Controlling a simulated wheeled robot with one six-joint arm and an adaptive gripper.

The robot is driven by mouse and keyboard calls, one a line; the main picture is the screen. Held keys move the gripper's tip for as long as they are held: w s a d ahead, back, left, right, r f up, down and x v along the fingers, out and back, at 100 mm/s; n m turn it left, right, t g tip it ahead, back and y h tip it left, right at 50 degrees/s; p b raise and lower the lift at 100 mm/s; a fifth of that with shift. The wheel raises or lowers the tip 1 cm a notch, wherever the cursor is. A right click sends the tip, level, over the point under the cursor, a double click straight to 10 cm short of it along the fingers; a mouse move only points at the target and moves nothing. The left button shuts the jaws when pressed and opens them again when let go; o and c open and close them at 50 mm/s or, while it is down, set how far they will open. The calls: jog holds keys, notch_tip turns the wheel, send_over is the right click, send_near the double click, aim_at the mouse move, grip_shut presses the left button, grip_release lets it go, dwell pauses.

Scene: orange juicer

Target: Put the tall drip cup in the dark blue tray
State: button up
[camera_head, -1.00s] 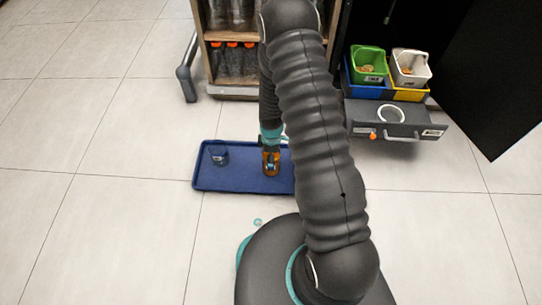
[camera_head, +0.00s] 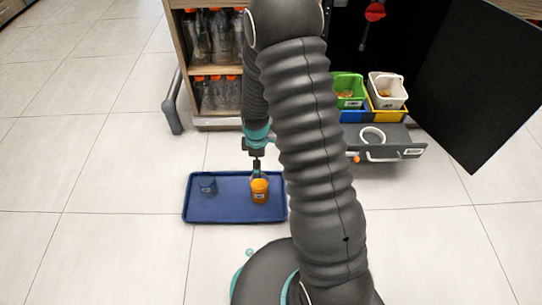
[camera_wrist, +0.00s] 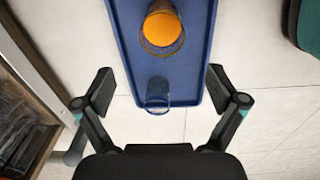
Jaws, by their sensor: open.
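The dark blue tray (camera_head: 230,212) lies flat on the floor; it also shows in the wrist view (camera_wrist: 190,70). A clear cup with orange contents (camera_head: 260,193) stands upright inside the tray, toward its right side; I take it as the tall drip cup. It is near the top of the wrist view (camera_wrist: 162,32). A smaller clear cup (camera_head: 208,187) stands in the tray's left part, also seen in the wrist view (camera_wrist: 157,97). My gripper (camera_wrist: 160,85) is open and empty, with its fingers wide apart. In the head view it is just above the orange cup, apart from it.
A wooden shelf (camera_head: 212,118) with clear orange-capped bottles stands behind the tray. An open grey drawer (camera_head: 400,142) holds a white ring, with green (camera_head: 347,85) and white (camera_head: 387,85) bins behind it. Floor left of the tray is clear.

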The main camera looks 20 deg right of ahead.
jog(key=s+r+m+t, duration=0.1)
jog(key=s+r+m, duration=0.2)
jog(key=r, duration=0.9)
jog(key=s+r+m+t, duration=0.2)
jog(key=s+r+m, duration=0.2)
jog(key=r, duration=0.9)
jog(key=s+r+m+t, duration=0.1)
jog(key=s+r+m, duration=0.2)
jog(key=s+r, duration=0.2)
jog(key=s+r+m+t, duration=0.1)
jog(key=s+r+m, duration=0.2)
jog(key=s+r, duration=0.3)
jog(key=s, duration=0.5)
jog(key=shift+s+m, duration=0.15)
jog(key=shift+m, duration=0.25)
